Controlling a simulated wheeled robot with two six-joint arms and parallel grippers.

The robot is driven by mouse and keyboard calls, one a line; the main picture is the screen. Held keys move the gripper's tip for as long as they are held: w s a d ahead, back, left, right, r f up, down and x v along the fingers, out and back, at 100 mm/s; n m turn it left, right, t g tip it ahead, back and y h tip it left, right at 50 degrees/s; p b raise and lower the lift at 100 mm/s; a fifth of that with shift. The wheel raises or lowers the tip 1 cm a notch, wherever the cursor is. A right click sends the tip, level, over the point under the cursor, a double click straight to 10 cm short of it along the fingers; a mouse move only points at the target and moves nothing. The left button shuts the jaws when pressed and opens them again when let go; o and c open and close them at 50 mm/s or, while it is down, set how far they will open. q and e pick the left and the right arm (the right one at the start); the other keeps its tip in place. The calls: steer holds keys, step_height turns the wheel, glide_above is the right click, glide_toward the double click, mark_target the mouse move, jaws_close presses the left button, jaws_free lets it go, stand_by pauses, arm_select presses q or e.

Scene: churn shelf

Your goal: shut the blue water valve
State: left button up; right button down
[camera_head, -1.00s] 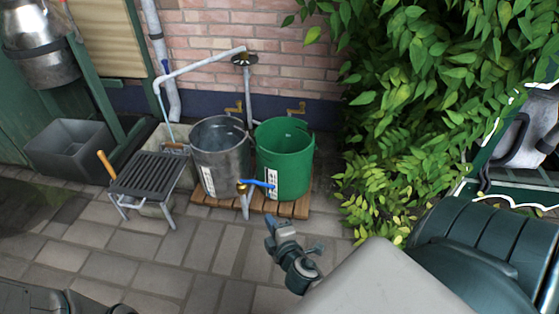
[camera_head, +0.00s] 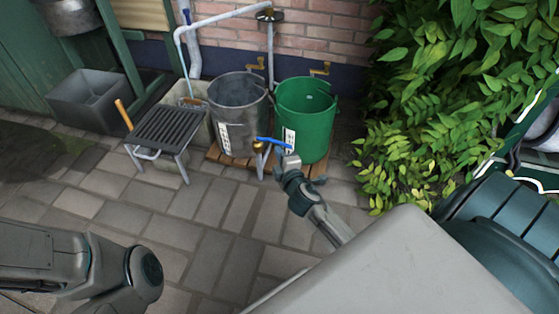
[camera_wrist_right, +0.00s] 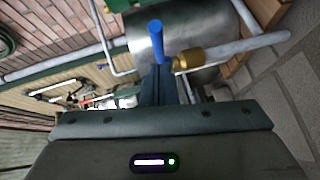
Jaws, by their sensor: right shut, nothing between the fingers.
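The blue water valve lever (camera_head: 273,142) sticks out to the right from a brass valve body (camera_head: 259,149) on a short grey pipe in front of the buckets. In the right wrist view the blue lever (camera_wrist_right: 156,40) lies roughly crosswise to the pipe, with the brass body (camera_wrist_right: 188,61) to its right. My right gripper (camera_head: 290,162) is shut and empty, just below the lever's free end in the head view. Its fingers (camera_wrist_right: 159,72) overlap the lever's lower end in the wrist view; I cannot tell whether they touch. My left gripper is out of view; only its arm shows.
A metal bucket (camera_head: 238,105) and a green bucket (camera_head: 304,125) stand on a wooden slat base (camera_head: 226,158) behind the valve. A slatted rack (camera_head: 167,130) and a grey tub (camera_head: 88,98) are to the left. Leafy plants (camera_head: 425,135) crowd the right. Paving in front is clear.

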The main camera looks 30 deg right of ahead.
mark_target(285, 145)
steer(key=shift+w+d+f, duration=0.15)
steer(key=shift+w+d, duration=0.2)
steer(key=shift+d, duration=0.3)
steer(key=shift+d+r+n+y+p, duration=0.2)
steer(key=shift+d+n+y+p, duration=0.1)
steer(key=shift+p, duration=0.2)
steer(key=shift+w+d+n+y+p, duration=0.2)
steer(key=shift+d+n+y+p, duration=0.2)
steer(key=shift+d+y+p, duration=0.15)
steer(key=shift+w+d+f, duration=0.15)
steer(key=shift+d, duration=0.2)
